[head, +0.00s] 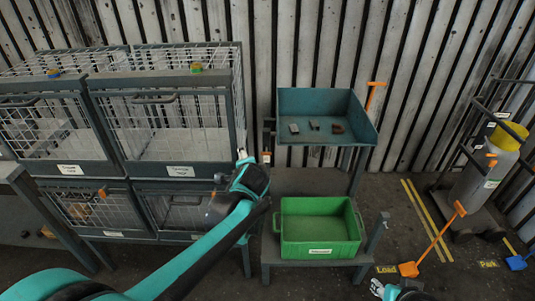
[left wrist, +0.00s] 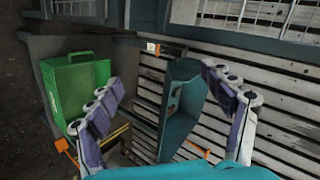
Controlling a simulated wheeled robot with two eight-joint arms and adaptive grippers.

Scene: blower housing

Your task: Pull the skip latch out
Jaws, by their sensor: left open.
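The teal skip (head: 325,128) sits on a grey stand, with a few small blocks inside. A small orange piece with a white tag (head: 266,157), which looks like the skip latch, is at the stand's left side. It also shows in the left wrist view (left wrist: 153,49), above the skip (left wrist: 178,125). My left gripper (head: 243,163) is left of the latch, apart from it. In the left wrist view my left gripper (left wrist: 161,78) is open and empty, its fingers spread. Part of my right gripper (head: 381,288) shows at the bottom edge; its fingers are unclear.
Wire cages (head: 165,120) stand close on the left. A green crate (head: 320,234) sits on a low shelf below the skip. An orange lever (head: 375,88) stands at the skip's right.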

